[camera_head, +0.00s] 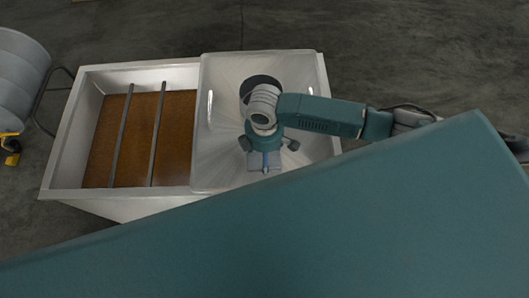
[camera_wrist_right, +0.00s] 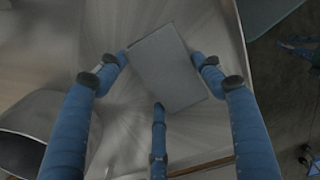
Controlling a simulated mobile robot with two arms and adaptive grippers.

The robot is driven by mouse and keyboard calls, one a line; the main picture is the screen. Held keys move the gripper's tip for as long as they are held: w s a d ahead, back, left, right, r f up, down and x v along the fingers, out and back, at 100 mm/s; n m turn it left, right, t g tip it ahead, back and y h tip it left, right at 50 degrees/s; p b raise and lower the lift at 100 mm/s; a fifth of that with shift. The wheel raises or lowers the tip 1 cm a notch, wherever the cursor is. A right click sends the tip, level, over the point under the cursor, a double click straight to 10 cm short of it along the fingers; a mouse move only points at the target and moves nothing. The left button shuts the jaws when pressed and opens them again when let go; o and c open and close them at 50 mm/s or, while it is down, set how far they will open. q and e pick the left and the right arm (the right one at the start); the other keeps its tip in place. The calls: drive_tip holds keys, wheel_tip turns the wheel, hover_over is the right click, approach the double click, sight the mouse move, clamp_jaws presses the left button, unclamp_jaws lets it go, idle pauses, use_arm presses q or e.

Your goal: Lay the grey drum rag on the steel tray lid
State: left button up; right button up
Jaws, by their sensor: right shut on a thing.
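The grey drum rag (camera_wrist_right: 168,65) is a flat grey rectangle between my right gripper's blue fingers in the wrist view. Part of it shows below the gripper in the head view (camera_head: 254,167). My right gripper (camera_head: 267,160) is shut on the rag over the steel tray lid (camera_head: 216,150). The lid is a pale brushed square covering the right part of a long steel tray. It fills much of the wrist view behind the rag (camera_wrist_right: 125,25). I cannot tell whether the rag touches the lid. My left gripper is not in view.
The tray's open left part (camera_head: 184,130) has a rust-brown floor and two dark bars across it. A dark round vessel (camera_head: 262,82) stands behind the gripper on the lid's far side. A grey drum (camera_head: 18,80) is at the far left. The lid's left side looks clear.

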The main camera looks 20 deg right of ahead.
drive_tip(key=o, duration=1.1)
drive_tip(key=shift+f, duration=0.1)
wheel_tip(320, 180, up, 12)
drive_tip(key=shift+r, duration=0.2)
